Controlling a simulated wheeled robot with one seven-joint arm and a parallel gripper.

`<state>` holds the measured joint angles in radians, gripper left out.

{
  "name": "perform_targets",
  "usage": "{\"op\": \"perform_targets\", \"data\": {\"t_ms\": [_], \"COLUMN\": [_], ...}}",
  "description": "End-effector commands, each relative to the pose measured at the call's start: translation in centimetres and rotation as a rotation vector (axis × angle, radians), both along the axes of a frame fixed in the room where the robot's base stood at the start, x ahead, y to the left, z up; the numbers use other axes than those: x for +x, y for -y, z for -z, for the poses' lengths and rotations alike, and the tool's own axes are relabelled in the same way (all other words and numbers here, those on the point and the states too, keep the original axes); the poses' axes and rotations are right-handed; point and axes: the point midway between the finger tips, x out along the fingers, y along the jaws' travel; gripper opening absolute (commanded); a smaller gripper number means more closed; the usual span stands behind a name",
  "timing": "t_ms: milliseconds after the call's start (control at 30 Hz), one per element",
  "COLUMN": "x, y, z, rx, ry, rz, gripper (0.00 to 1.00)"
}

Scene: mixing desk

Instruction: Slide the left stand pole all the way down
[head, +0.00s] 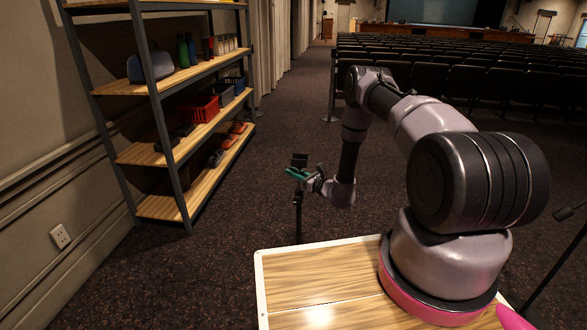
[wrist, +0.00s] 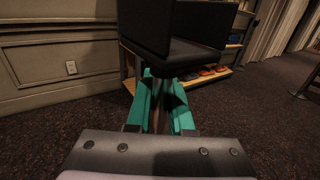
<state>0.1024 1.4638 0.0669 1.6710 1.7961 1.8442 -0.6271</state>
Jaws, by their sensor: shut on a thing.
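The left stand pole (head: 298,217) is a thin dark upright pole beyond the wooden table top. A black holder (head: 299,160) sits at its top. My gripper (head: 297,174) has teal fingers and is just below this holder. In the wrist view the teal fingers of my gripper (wrist: 163,85) lie on both sides of the left stand pole (wrist: 160,115), shut on it. The black holder (wrist: 185,30) is close above the fingertips and hides part of the background. The foot of the pole is hidden behind the table edge in the head view.
A wooden table top (head: 310,285) with a pale rim is in front. A shelf rack (head: 185,135) with bins and bottles stands along the left wall. Another dark stand (head: 552,265) is at the right edge. Rows of seats (head: 450,75) fill the back. Carpet around the pole is clear.

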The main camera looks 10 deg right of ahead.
Motion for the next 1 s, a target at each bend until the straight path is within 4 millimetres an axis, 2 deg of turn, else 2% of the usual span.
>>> {"op": "perform_targets", "data": {"t_ms": [33,267,300,333,367,733,867,1000], "x": [-0.3,-0.3,-0.3,-0.3,-0.3,-0.5,-1.8,-4.1], "y": [0.1,0.1,0.1,0.1,0.1,0.3,1.5,3.3], "z": [0.5,0.5,0.5,0.5,0.5,0.3,0.3,0.3], "rx": [-0.005,-0.006,-0.006,-0.005,-0.005,-0.003,-0.003,-0.003], "ry": [-0.008,-0.009,-0.009,-0.009,-0.009,-0.005,-0.007,-0.008], "rz": [-0.001,0.0,0.0,0.0,0.0,0.0,0.003,0.004], "gripper": [0.0,0.0,0.35,0.46,0.49,0.49,0.49,0.49]}}
